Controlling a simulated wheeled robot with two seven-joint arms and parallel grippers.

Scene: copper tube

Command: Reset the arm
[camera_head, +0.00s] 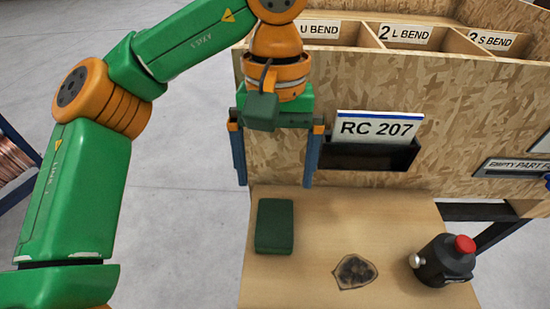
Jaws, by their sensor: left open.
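My left arm (90,180), green and orange, comes in from the left and arches over to the middle of the view. My left gripper (273,175) points down with its two blue fingers wide apart. Nothing is between the fingers. It hangs in front of the wooden board wall, above the back left part of the wooden table (330,215). My right gripper is not clearly visible; only a small blue bit shows at the right edge.
A dark green box (274,226) lies on the table below the gripper. A dark patch (355,271) and a black device with a red button (464,244) are to its right. Labelled bins (405,35) top the wall, with an RC 207 sign (378,128) on it. Copper tubes (12,160) show at left.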

